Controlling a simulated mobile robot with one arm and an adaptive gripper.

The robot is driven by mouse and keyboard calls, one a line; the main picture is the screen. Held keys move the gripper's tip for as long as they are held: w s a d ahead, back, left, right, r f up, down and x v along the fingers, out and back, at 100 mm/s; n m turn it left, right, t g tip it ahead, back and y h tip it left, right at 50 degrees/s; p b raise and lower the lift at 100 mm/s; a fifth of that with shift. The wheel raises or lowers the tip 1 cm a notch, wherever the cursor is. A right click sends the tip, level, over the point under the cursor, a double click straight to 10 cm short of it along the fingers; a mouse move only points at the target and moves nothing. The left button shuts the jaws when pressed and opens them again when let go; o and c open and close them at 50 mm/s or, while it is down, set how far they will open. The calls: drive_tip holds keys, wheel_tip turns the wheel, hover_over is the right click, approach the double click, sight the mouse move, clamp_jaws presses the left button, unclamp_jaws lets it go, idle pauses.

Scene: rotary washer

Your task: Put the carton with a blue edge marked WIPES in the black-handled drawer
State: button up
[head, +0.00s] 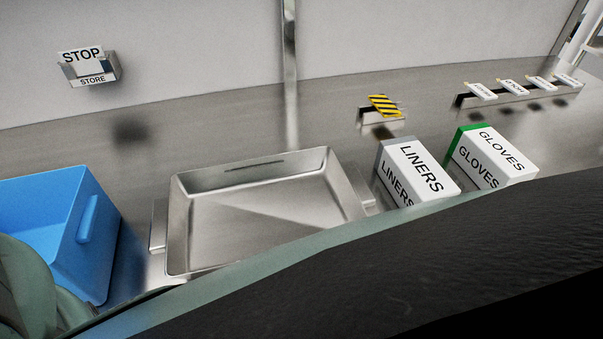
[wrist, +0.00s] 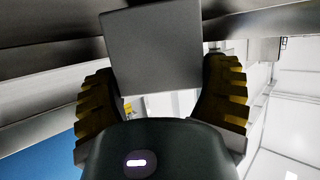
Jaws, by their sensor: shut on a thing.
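In the wrist view, my gripper (wrist: 160,68) has its two ridged fingers on either side of a plain grey box-shaped thing (wrist: 151,50). It is shut on this thing. The face turned to the camera is shaded, with no lettering and no blue edge showing, so I cannot tell whether it is the WIPES carton. The head view does not show my gripper; a dark part of my own body fills its lower right. No carton marked WIPES and no black-handled drawer can be made out in either view.
In the head view, a blue bin (head: 98,224) stands left of an empty steel tray (head: 345,190). The LINERS carton (head: 418,166) and green-edged GLOVES carton (head: 497,160) stand to its right. A STOP/STORE sign (head: 85,65) and a striped tag (head: 385,105) are behind.

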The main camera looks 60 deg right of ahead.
drive_tip(key=shift+w+f, duration=0.15)
drive_tip(key=shift+w, duration=0.25)
drive_tip(key=shift+s+f, duration=0.2)
drive_tip(key=shift+f, duration=0.2)
drive_tip(key=o, duration=1.2)
drive_tip(key=shift+c, duration=0.2)
drive_tip(key=shift+s+a+r, duration=0.1)
drive_tip(key=shift+s+r, duration=0.1)
drive_tip(key=shift+s, duration=0.4)
drive_tip(key=shift+b+v, duration=0.75)
drive_tip(key=shift+v, duration=2.45)
drive_tip(key=shift+w, duration=0.15)
